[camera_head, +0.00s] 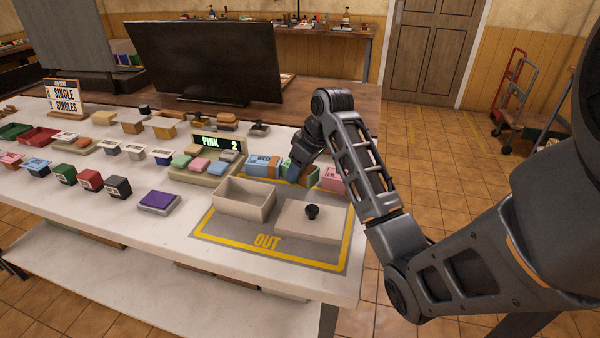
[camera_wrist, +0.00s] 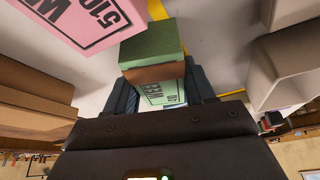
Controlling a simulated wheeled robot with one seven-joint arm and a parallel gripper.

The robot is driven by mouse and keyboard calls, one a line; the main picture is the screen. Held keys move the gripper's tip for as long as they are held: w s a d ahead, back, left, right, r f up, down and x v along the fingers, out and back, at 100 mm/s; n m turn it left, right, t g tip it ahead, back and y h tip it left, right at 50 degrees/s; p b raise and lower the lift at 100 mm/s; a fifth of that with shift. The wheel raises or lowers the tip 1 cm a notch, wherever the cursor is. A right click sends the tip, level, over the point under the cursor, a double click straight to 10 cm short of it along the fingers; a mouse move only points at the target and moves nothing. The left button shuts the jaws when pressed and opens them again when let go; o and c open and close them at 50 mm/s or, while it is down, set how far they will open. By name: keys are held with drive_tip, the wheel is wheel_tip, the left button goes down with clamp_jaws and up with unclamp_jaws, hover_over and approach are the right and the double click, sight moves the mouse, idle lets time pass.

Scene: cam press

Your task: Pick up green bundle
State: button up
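The green bundle (camera_head: 313,177) stands on the table between a blue bundle (camera_head: 262,165) and a pink bundle (camera_head: 333,180). My gripper (camera_head: 298,172) is down over it and hides part of it in the head view. In the wrist view the green bundle (camera_wrist: 152,45) has a brown band and a pale printed label. There the fingers of my gripper (camera_wrist: 160,92) lie along both its sides with no clear gap. I cannot tell whether they press on it. The bundle's underside is hidden.
The pink bundle is close beside my gripper in the wrist view (camera_wrist: 75,20). An open beige box (camera_head: 245,200) and its knobbed lid (camera_head: 311,222) sit on the OUT mat (camera_head: 225,238). A sign reading PINK 2 (camera_head: 217,144) stands behind a tray of coloured blocks.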

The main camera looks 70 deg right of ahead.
drive_tip(key=c, duration=0.7)
drive_tip(key=shift+r, duration=0.1)
